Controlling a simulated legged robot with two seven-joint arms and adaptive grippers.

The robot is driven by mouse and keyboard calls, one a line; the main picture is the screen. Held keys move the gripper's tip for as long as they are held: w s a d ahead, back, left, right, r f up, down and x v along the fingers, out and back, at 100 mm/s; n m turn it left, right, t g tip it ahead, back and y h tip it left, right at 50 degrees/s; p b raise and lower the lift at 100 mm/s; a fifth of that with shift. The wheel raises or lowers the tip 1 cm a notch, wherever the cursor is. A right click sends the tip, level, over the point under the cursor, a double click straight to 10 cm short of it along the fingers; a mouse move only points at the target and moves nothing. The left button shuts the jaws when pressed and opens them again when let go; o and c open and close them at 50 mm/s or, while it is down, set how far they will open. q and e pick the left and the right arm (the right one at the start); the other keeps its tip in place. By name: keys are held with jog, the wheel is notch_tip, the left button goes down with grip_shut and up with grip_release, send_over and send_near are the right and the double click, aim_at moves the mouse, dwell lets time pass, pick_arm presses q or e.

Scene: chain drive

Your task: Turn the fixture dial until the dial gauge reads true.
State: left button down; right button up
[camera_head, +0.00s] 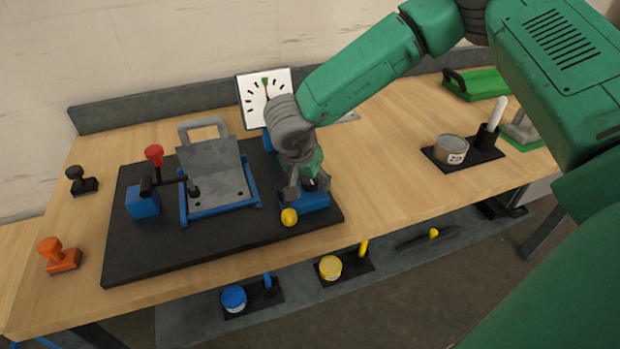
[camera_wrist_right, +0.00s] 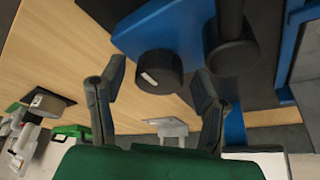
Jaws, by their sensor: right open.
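The dial gauge (camera_head: 264,92) is a white square face with black ticks and a green mark at the top. Its red needle points up close to the green mark; my arm hides the face's lower right. My right gripper (camera_head: 307,187) is over a blue block (camera_head: 316,203) at the fixture's right side. In the wrist view, the open right gripper (camera_wrist_right: 158,72) has its fingers apart on either side of a dark round dial (camera_wrist_right: 158,76) with a white mark. I cannot tell whether they touch it. My left gripper is out of view.
A black fixture board (camera_head: 150,258) carries a hinged grey plate (camera_head: 217,185), a red-knobbed clamp (camera_head: 154,154) and a yellow ball (camera_head: 289,217). Stamps (camera_head: 60,256) stand at left. A tin (camera_head: 452,149) stands at right. Clear table lies between the board and tin.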

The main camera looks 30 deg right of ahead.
jog(key=shift+a, duration=0.15)
jog(key=shift+r, duration=0.1)
jog(key=c, duration=1)
jog(key=shift+c, duration=0.7)
jog(key=shift+d, duration=0.25)
jog(key=shift+r, duration=0.1)
jog(key=shift+a+r+m+p, duration=0.1)
jog(key=shift+m+p, duration=0.5)
jog(key=shift+p, duration=0.3)
jog(key=m+g+p, duration=0.1)
jog(key=m+p, duration=0.1)
jog(key=p, duration=0.1)
jog(key=shift+w+m+h+p, duration=0.1)
jog(key=shift+m+h+p, duration=0.2)
jog(key=shift+m, duration=0.1)
jog(key=shift+m+g+p, duration=0.5)
jog(key=shift+m+p, duration=0.25)
jog(key=shift+m, duration=0.35)
pick_arm(q)
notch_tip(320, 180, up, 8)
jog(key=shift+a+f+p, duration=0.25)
jog(key=shift+p, duration=0.15)
pick_arm(e)
jog(key=shift+m+g, duration=0.4)
jog(key=shift+m, duration=0.8)
